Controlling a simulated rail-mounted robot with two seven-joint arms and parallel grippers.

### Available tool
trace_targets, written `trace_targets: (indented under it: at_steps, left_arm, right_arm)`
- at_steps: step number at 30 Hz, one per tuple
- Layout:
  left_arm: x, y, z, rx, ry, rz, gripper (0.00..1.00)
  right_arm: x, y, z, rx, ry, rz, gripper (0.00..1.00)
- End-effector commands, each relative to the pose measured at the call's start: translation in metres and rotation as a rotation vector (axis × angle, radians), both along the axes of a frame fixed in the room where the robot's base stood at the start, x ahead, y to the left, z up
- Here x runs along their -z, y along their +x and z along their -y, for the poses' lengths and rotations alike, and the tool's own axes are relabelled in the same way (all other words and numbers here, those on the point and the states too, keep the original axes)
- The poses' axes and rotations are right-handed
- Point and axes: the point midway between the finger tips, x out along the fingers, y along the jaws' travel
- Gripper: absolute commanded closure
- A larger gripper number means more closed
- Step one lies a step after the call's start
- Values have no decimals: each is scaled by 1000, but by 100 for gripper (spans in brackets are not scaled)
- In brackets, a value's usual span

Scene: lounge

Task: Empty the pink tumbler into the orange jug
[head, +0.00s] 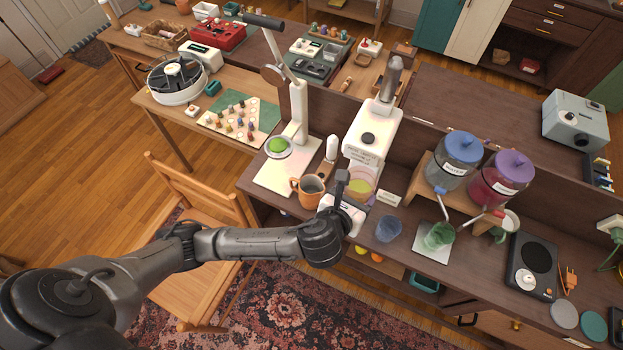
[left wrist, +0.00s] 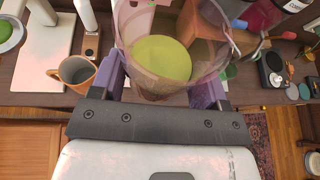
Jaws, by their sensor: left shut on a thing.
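The pink tumbler (head: 363,174) is a translucent cup holding yellow-green liquid. My left gripper (head: 349,190) is shut on it in front of the white machine. In the left wrist view, the tumbler (left wrist: 165,20) stands between the two purple fingers of the gripper (left wrist: 160,80), with the liquid level inside. The orange jug (head: 308,191) stands upright on the desk, just left of the tumbler and apart from it. It also shows in the left wrist view (left wrist: 82,82), with a grey interior. Whether the tumbler touches the surface below is hidden. My right gripper is out of view.
The white machine (head: 371,130) stands behind the tumbler. A blue cup (head: 388,229) and a green cup (head: 438,236) stand to the right, below two lidded dispensers (head: 459,152) (head: 500,180).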

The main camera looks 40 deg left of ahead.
Motion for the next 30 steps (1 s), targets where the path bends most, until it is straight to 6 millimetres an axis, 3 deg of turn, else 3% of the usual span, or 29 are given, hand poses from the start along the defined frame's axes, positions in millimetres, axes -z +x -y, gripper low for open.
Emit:
trace_targets:
  at_steps: [10, 21, 30]
  left_arm:
    - [82, 28, -4, -208, 9, -5, 63]
    - [173, 45, -29, -341, 21, -5, 63]
    - [222, 57, -54, -305, 23, -6, 63]
  right_arm:
    - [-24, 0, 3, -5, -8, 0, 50]
    - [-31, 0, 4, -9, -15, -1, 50]
    - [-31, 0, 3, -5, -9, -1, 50]
